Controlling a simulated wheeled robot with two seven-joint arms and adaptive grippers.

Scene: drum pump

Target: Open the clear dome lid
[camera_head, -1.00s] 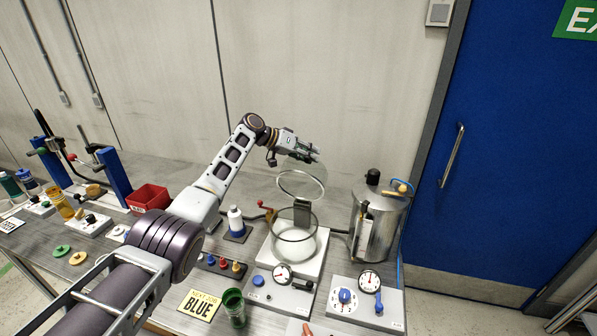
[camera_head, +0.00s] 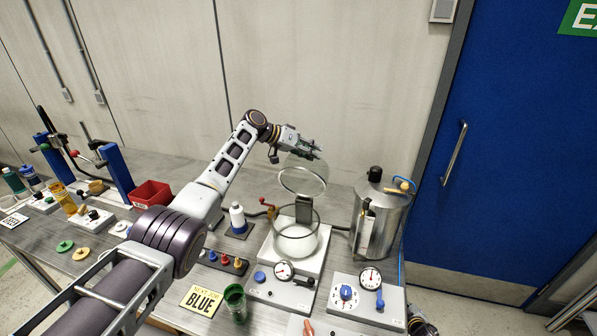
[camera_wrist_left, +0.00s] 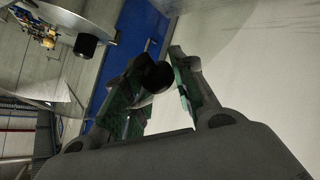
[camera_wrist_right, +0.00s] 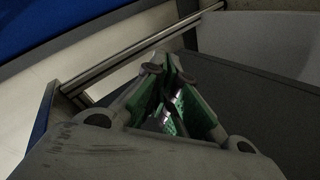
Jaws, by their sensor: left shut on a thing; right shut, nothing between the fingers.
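The clear dome lid (camera_head: 303,193) is tilted up on the hinge bracket (camera_head: 303,210) at the back of the clear round chamber (camera_head: 295,238). A wide gap separates its rim from the chamber's rim. My left gripper (camera_head: 311,152) is at the lid's top, above and behind the chamber. In the left wrist view my left gripper (camera_wrist_left: 165,70) is shut on a round black knob (camera_wrist_left: 154,76); the lid itself is hard to make out there. My right gripper (camera_wrist_right: 165,70) is shut and empty in the right wrist view, away from the lid.
A steel tank (camera_head: 378,225) stands close right of the chamber. A gauge box (camera_head: 280,287) and a dial box (camera_head: 358,300) are in front. A white bottle (camera_head: 237,220), red lever (camera_head: 268,207), green cup (camera_head: 235,300) and red bin (camera_head: 151,194) are left. The wall is behind.

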